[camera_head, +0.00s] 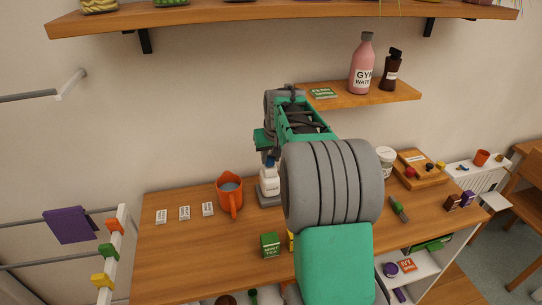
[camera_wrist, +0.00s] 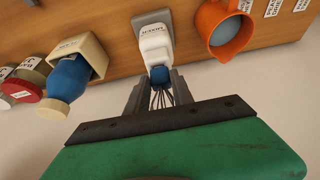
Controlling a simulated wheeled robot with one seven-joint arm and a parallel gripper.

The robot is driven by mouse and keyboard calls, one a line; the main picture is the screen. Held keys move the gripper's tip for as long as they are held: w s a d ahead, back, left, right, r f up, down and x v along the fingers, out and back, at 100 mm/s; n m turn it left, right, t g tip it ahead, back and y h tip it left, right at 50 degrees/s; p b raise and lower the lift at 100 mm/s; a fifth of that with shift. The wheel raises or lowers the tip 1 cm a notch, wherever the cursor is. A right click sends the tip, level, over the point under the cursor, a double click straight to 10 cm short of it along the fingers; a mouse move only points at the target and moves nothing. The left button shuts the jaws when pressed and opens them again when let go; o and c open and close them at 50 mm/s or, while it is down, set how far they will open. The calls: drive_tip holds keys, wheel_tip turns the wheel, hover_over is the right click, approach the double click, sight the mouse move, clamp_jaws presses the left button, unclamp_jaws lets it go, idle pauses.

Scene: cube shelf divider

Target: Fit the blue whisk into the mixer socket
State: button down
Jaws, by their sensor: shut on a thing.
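The white mixer (camera_wrist: 155,42) stands on a grey base on the table. It also shows in the head view (camera_head: 269,185), partly hidden by my arm. My gripper (camera_wrist: 159,86) is shut on the blue whisk (camera_wrist: 160,75), whose thin wires run back between the fingers toward the palm. The blue hub lies against the mixer's near end in the wrist view. I cannot tell whether it sits inside the socket or only touches it. In the head view a bit of blue (camera_head: 270,161) shows just above the mixer.
An orange jug (camera_head: 230,190) stands close to the mixer. A beige holder (camera_wrist: 92,52) with a blue bottle (camera_wrist: 68,78) is on the mixer's other side. A green tea box (camera_head: 270,245) is nearer the front. A small shelf (camera_head: 400,92) with bottles hangs above.

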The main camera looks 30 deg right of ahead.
drive_tip(key=c, duration=1)
unclamp_jaws()
drive_tip(key=p+v, duration=0.2)
drive_tip(key=v, duration=0.3)
